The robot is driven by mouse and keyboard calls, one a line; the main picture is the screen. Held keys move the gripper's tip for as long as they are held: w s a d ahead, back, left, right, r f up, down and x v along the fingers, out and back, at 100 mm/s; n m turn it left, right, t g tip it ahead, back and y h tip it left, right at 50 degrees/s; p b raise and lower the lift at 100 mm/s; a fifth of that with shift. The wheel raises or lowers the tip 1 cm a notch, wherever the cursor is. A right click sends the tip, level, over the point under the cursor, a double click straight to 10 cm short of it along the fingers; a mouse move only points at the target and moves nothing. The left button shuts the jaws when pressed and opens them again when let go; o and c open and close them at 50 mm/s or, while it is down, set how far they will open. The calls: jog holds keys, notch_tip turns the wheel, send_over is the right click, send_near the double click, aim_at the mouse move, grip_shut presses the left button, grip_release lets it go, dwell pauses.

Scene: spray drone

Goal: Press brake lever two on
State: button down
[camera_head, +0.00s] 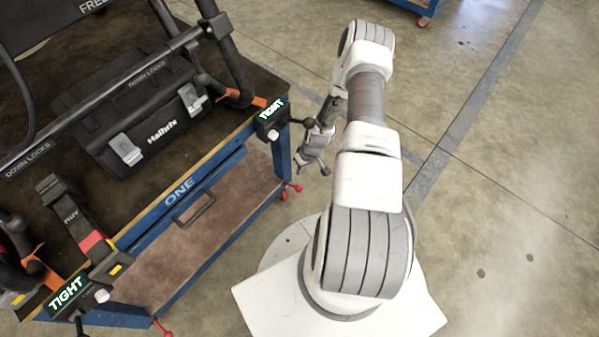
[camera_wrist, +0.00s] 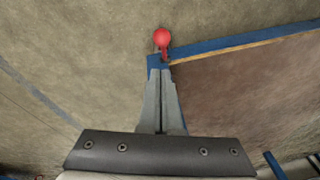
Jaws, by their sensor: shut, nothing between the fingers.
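A red brake lever (camera_wrist: 162,37) with a rounded end shows in the wrist view, just above my fingertips in the picture, at the corner of the blue cart frame. I cannot tell whether my fingers touch it. In the head view, red levers show at the cart's right foot (camera_head: 292,187) and its front foot (camera_head: 160,326). I see no number on them. My gripper (camera_wrist: 161,73) is shut and empty, pointing down at the lever.
The blue cart (camera_head: 180,190) marked ONE carries a black case (camera_head: 140,120) and dark tubes. Another blue cart (camera_head: 410,5) stands at the top. Floor on the right is clear.

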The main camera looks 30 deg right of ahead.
jog(key=b+x, duration=0.3)
jog(key=x, duration=0.5)
